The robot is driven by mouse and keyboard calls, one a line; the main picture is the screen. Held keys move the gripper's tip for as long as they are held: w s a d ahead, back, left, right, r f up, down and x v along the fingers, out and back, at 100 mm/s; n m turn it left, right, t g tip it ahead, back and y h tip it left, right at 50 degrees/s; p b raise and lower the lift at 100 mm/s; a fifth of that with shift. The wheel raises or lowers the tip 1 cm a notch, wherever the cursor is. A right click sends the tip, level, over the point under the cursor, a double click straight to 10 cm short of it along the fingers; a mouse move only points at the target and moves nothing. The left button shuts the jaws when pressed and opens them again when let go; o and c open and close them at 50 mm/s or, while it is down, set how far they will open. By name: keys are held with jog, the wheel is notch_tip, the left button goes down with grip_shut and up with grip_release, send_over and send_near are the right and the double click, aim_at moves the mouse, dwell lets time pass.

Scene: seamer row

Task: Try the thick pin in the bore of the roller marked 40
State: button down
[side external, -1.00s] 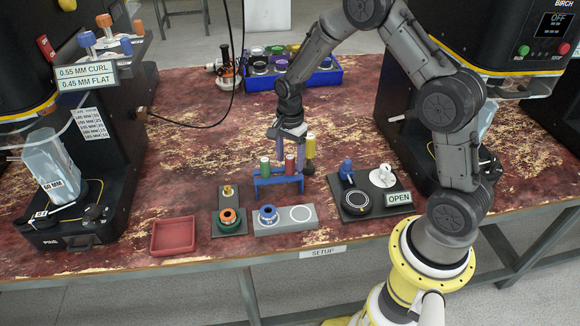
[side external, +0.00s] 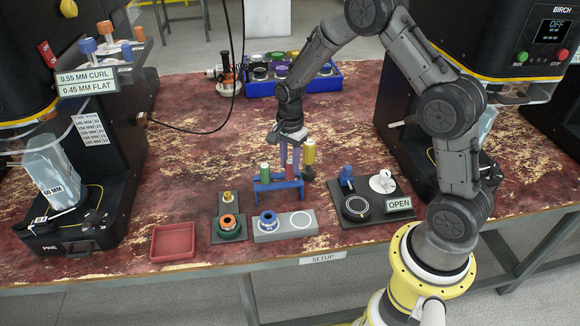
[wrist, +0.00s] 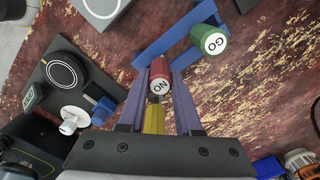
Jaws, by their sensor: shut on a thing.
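My gripper (side external: 290,166) is shut on the red pin (wrist: 160,86), whose end reads "NO" in the wrist view. The pin is upright at the blue rack (side external: 277,187); I cannot tell whether it is clear of it. The green pin (side external: 265,171), marked "GO" in the wrist view (wrist: 214,43), stands in the rack to the left. A roller with a blue rim (side external: 268,217) sits on the grey block, and an orange and green one (side external: 229,224) on the dark plate. No "40" is readable on either.
The grey block (side external: 313,233) has an empty white ring. A dark fixture marked "OPEN" (side external: 398,203) is to the right, a red tray (side external: 172,254) front left, and a filled blue crate (side external: 332,77) behind.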

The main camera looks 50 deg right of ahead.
notch_tip(320, 180, up, 15)
jog(key=w+a, duration=0.3)
jog(key=a, duration=0.7)
jog(key=w+a, duration=0.3)
jog(key=a, duration=0.7)
notch_tip(320, 180, down, 8)
jog(key=shift+r, duration=0.15)
jog(key=shift+a, duration=0.1)
notch_tip(320, 180, down, 6)
jog(key=shift+f, duration=1.7)
dwell(2.7)
